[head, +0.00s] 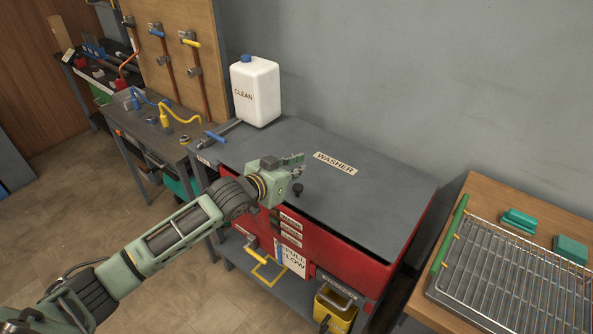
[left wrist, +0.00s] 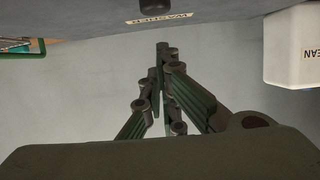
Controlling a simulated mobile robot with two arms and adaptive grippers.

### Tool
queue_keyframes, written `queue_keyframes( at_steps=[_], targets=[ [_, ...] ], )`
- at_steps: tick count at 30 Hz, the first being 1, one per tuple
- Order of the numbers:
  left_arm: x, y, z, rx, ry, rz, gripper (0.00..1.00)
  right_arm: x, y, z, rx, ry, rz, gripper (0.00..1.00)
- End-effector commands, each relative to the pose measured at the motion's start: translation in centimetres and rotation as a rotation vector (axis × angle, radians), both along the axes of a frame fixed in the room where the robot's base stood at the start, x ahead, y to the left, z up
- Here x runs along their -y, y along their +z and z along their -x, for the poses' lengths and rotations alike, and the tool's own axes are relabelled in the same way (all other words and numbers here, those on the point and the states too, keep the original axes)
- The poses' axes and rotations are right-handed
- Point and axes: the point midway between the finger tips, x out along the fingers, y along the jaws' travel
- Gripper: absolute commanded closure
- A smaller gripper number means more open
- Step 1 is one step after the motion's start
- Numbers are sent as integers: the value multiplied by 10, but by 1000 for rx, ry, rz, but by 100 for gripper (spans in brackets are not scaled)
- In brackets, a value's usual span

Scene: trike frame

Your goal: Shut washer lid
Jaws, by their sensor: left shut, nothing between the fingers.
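The washer is a red box (head: 340,246) with a flat grey lid (head: 365,195) marked WASHER. The lid lies down over the box and looks level; whether a small gap remains at its edge I cannot tell. A black knob (head: 297,188) stands near the lid's front edge. My left gripper (head: 301,159) is above the front left part of the lid, beside the knob, shut and empty. In the left wrist view my left gripper (left wrist: 161,50) shows its fingers together, with the grey lid (left wrist: 90,22) along the top. My right gripper is in neither view.
A white CLEAN jug (head: 256,92) stands behind the lid's left side. A blue-handled tool (head: 216,136) lies left of it. A wooden bench with a wire rack (head: 510,270) is at right. A yellow bucket (head: 335,308) sits below the washer.

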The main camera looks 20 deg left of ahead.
Motion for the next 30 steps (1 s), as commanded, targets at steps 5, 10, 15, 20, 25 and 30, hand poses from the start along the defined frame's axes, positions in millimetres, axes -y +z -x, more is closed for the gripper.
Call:
queue_keyframes(
  at_steps=[5,10,15,20,25,30],
  targets=[
    [0,-14,1,3,-1,3,100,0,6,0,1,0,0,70],
    [0,-19,2,4,-1,2,100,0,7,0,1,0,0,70],
    [0,-19,2,4,-1,2,100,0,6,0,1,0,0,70],
    [-1,-26,3,1,-1,2,100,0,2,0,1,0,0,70],
    [-3,-56,10,0,0,3,100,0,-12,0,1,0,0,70],
    [-5,-66,13,1,0,1,100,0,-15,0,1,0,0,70]
  ],
)
